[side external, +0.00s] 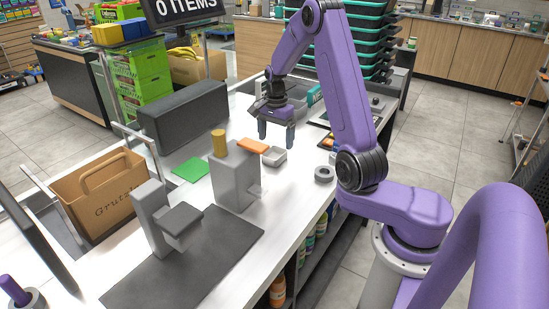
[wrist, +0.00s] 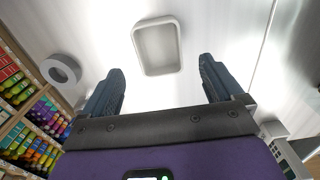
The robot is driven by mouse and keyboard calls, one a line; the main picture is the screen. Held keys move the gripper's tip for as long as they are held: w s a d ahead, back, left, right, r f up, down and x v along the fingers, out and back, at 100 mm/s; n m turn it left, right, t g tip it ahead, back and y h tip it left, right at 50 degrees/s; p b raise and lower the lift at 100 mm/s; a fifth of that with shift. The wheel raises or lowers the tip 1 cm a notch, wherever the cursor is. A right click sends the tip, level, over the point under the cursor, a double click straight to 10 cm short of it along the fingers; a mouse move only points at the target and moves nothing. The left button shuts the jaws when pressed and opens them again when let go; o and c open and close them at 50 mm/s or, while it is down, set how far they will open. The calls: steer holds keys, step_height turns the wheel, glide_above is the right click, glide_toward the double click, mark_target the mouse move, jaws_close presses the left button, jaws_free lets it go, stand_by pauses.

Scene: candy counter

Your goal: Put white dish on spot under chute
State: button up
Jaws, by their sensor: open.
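The white dish (side external: 275,157) is a small shallow rectangular tray with rounded corners. It lies on the white counter (side external: 305,184) to the right of a grey dispenser block (side external: 235,180). The dish also shows in the wrist view (wrist: 157,73), upper middle, and looks empty. My gripper (side external: 276,143) is open above the counter near the dish, pointing down. In the wrist view, the dish lies ahead of and between the spread fingers, not held. The dispenser has a yellow cylinder (side external: 218,143) on top and a small pale ledge low on its right side, perhaps the chute. I cannot make out the spot.
A grey ring (side external: 323,174) lies near the counter's front edge. A grey stand (side external: 160,220) is on a dark mat (side external: 215,262). Counter between dispenser and ring is clear.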

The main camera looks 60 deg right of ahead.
mark_target(276, 158)
steer(key=shift+d+f, duration=0.15)
steer(key=shift+f, duration=2.55)
steer(key=shift+c, duration=0.3)
steer(key=c, duration=1.2)
